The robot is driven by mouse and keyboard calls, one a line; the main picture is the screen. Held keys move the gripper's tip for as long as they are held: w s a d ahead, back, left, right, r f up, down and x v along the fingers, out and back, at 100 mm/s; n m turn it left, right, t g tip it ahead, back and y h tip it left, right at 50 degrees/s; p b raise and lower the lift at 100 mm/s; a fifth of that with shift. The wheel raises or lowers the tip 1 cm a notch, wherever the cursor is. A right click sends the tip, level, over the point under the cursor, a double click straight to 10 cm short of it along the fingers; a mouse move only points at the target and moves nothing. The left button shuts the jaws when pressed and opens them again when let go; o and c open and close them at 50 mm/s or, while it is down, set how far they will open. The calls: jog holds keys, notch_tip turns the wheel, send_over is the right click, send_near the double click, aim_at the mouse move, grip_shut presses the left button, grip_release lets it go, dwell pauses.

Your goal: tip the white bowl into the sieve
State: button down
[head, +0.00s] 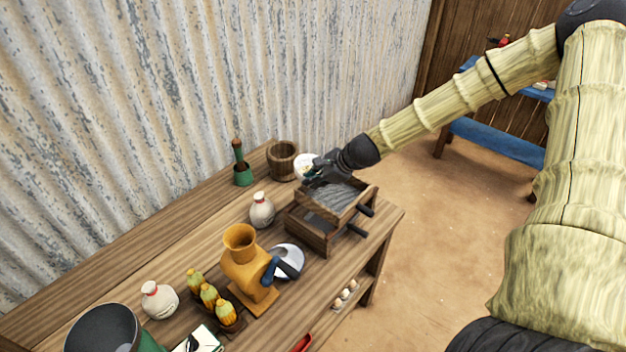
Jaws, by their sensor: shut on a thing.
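The white bowl (303,162) is at the far end of the wooden bench, small in the head view and partly hidden by my gripper. It appears tilted, and its contents are too small to make out clearly. My gripper (316,173) is shut on the bowl from the right side. The sieve (340,197), a wooden frame with a grey mesh and dark handles, sits just below and to the right of the bowl in the picture. My gripper overlaps the sieve's far edge; I cannot tell the exact height between them.
A wooden tub (283,160) stands just left of the bowl. A tied white sack (262,210), a yellow grinder (243,262) and a white dish (290,258) stand nearer. Several corn cobs (209,297) and a dark bucket (103,330) are at the near end. Corrugated wall runs behind.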

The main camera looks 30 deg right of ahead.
jog(key=shift+d+f+y, duration=0.1)
jog(key=shift+f+y, duration=0.05)
jog(key=shift+y, duration=0.15)
jog(key=shift+s+d+t, duration=0.1)
jog(key=shift+d+t, duration=0.05)
jog(key=shift+t, duration=0.15)
jog(key=shift+y+b, duration=0.3)
jog(key=shift+b, duration=0.1)
jog(key=shift+b, duration=0.3)
jog(key=shift+d+m+t+y+b, duration=0.15)
jog(key=shift+m+t+y+b, duration=0.15)
jog(key=shift+y+b, duration=0.15)
jog(key=shift+s+d+r+m+t+y+b, duration=0.15)
jog(key=shift+t+y+b, duration=0.25)
jog(key=shift+b, duration=0.9)
jog(key=shift+w+d+r+m+t+y+b, duration=0.15)
jog(key=shift+y+b, duration=0.5)
jog(key=shift+b, duration=0.65)
jog(key=shift+s+d+r+m+t+y+b, duration=0.15)
jog(key=shift+t+y+b, duration=0.3)
jog(key=shift+b, duration=0.85)
jog(key=shift+s+d+f+m+t+y+b, duration=0.15)
jog(key=shift+t+y+b, duration=0.3)
jog(key=shift+b, duration=1.6)
jog(key=shift+s+d+r+m+t+y+b, duration=0.1)
jog(key=shift+d+m+t+y+b, duration=0.3)
jog(key=shift+b, duration=1.6)
jog(key=shift+s+f+m+t+y+b, duration=0.15)
jog(key=shift+y+b, duration=0.45)
jog(key=shift+b, duration=1.45)
